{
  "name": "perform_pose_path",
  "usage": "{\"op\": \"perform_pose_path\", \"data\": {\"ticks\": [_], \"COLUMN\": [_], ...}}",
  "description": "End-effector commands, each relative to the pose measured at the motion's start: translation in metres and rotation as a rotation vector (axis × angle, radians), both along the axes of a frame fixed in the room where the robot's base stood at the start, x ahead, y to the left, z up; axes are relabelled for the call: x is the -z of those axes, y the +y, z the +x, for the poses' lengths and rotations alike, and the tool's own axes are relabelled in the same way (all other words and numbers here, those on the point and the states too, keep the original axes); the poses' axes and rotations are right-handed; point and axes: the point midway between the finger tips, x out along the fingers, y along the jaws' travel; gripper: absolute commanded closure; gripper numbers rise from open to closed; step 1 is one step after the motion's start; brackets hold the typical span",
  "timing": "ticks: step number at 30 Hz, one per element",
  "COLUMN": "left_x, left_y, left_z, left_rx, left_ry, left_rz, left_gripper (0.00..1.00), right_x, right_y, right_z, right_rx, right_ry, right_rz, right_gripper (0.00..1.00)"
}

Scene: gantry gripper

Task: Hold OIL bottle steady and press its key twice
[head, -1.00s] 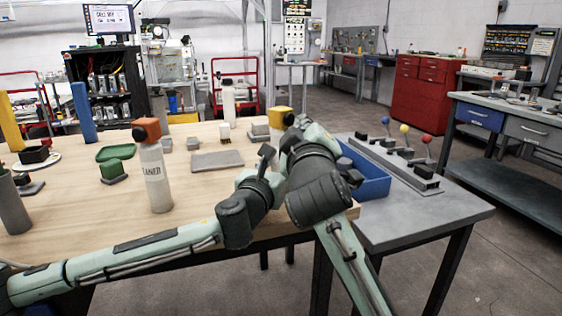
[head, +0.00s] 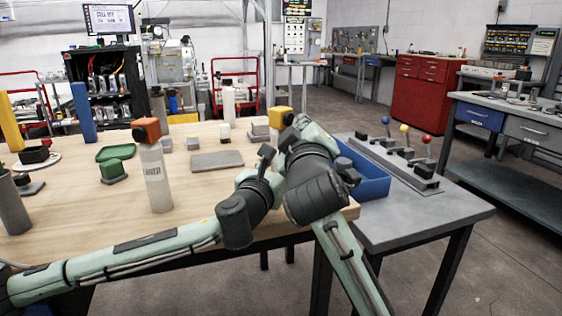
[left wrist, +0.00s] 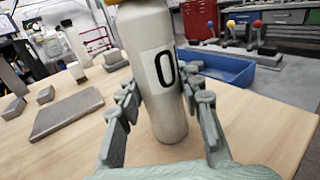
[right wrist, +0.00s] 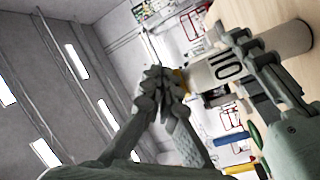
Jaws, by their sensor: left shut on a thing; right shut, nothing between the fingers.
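The OIL bottle (left wrist: 160,85) is white with a black-lettered label and stands upright on the wooden table. Its yellow top (head: 281,115) shows in the head view behind my arms, which hide most of its body. In the left wrist view my left gripper (left wrist: 163,98) has a finger on each side of the bottle body and is shut on it. In the right wrist view the bottle (right wrist: 215,75) appears sideways. My right gripper (right wrist: 168,92) is shut and empty, with its fingertips right at the yellow top. I cannot tell whether they touch it.
A white bottle with an orange top (head: 153,165) stands to the left on the table. A grey plate (head: 216,161) and several small blocks lie near the middle. A blue bin (head: 372,186) sits just right of the bottle, on a grey bench with coloured-knob levers (head: 404,130).

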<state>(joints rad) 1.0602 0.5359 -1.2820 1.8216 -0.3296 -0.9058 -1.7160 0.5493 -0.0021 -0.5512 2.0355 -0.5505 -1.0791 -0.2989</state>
Motion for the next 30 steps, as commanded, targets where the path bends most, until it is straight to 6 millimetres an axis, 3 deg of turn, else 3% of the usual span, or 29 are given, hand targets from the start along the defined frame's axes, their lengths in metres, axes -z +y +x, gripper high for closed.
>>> {"op": "perform_pose_path", "data": {"ticks": [30], "left_x": [0.0003], "left_y": [-0.0004], "left_z": [-0.0003], "left_rx": [0.001], "left_ry": [0.000], "left_rz": [0.001], "left_gripper": [1.00], "right_x": [-0.0004], "right_y": [0.0066], "right_z": [0.0064], "right_rx": [0.000], "right_ry": [-0.001], "right_rz": [0.000], "right_gripper": [1.00]}}
